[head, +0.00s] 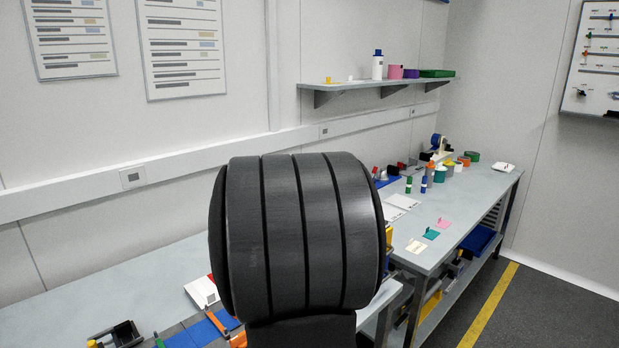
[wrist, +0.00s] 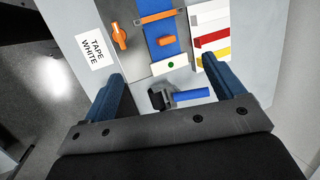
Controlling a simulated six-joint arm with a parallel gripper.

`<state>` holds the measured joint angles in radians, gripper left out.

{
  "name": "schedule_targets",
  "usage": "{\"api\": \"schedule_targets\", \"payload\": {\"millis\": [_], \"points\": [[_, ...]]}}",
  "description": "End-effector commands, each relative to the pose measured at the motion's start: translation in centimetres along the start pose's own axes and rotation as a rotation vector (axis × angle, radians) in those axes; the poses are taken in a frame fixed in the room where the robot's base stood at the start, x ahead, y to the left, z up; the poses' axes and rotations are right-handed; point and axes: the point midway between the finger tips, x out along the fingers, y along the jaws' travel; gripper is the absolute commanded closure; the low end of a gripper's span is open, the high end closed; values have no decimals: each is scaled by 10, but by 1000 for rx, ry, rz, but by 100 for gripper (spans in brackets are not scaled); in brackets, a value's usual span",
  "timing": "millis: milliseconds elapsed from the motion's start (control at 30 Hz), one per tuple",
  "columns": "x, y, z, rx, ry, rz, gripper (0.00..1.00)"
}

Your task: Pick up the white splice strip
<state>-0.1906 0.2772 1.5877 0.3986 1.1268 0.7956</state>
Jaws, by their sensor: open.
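My gripper (wrist: 163,68) is open in the wrist view, its two blue fingers wide apart with nothing held between them. Strips lie side by side at the upper right: white strip (wrist: 208,18), red strip (wrist: 210,39) and yellow strip (wrist: 221,55). They are beyond and above the right fingertip. Whether some of the white there is a holder, I cannot tell. A white card (wrist: 95,48) reading "TAPE WHITE" lies at the upper left. In the head view, my dark arm hides much of the bench, and the gripper cannot be made out.
A white block with a green dot (wrist: 170,65) and a black and blue tool (wrist: 188,96) lie below. A second bench (head: 440,250) stands at right.

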Motion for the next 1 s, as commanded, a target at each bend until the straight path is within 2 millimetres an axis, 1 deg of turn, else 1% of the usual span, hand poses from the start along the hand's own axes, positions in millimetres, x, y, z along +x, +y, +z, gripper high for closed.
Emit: {"api": "schedule_targets", "payload": {"millis": [33,167,200,267,300,533,667,767,867,1000], "points": [[0,0,0,0,0,0,24],[0,0,0,0,0,0,49],[0,0,0,0,0,0,57],[0,0,0,0,0,0,69],[0,0,0,0,0,0,71],[0,0,0,-1,1,1,71],[7,-8,4,-10,12,40,71],[20,-24,13,-25,51,121,71],[38,-48,26,-39,130,222,71],[60,-86,48,-49,291,324,71]]}}
